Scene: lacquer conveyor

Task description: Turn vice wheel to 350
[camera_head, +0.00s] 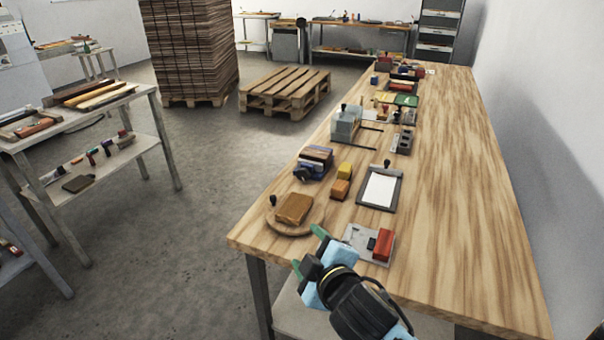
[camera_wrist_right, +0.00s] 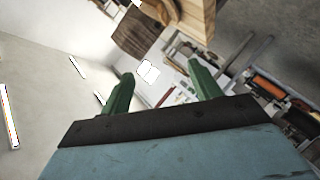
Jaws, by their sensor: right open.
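My right gripper (camera_head: 308,250) is open and empty, its green fingertips spread apart near the front left edge of the wooden workbench (camera_head: 455,190). In the right wrist view the two green fingers (camera_wrist_right: 160,78) also stand apart with nothing between them. A grey metal device (camera_head: 345,124) with a dark knob and two dark rods stands farther back along the bench's left edge; it may be the vice, but I cannot make out a wheel or any scale marks on it. The gripper is well short of it and touches nothing there. My left gripper is not in view.
Near the gripper are a round wooden board (camera_head: 308,226) with a brown block (camera_head: 294,208), and a grey plate with a red block (camera_head: 384,243). A clipboard-like tray (camera_head: 365,203) and yellow-orange blocks (camera_head: 341,187) lie beyond. The bench's right side is clear.

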